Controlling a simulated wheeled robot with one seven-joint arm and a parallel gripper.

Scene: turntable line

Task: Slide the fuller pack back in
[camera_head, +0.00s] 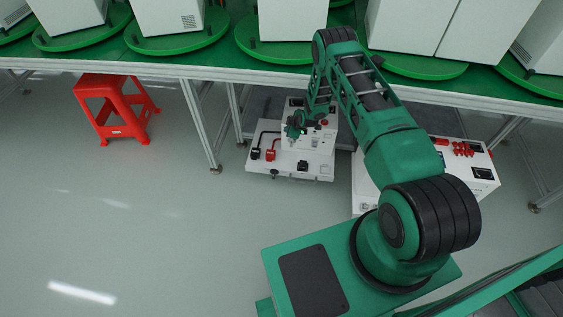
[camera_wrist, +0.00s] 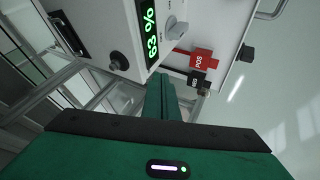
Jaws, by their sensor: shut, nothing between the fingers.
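A white unit (camera_head: 317,137) stands on a white base (camera_head: 255,167) below the long table. In the wrist view its panel (camera_wrist: 98,28) carries a green display (camera_wrist: 149,30) reading 63 % and a grey knob (camera_wrist: 176,27). A red connector marked POS (camera_wrist: 199,60) and a black connector marked NEG (camera_wrist: 197,83) are beside it. My gripper (camera_wrist: 161,84) is shut and empty, close in front of the panel and left of the black connector; in the head view my gripper (camera_head: 293,131) is small. I see no second percentage reading.
Another white unit (camera_head: 482,158) with red connectors stands to the right, partly hidden by my arm. Green turntables (camera_head: 185,40) with white cabinets stand on the table above. Table legs (camera_head: 203,128) flank the space.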

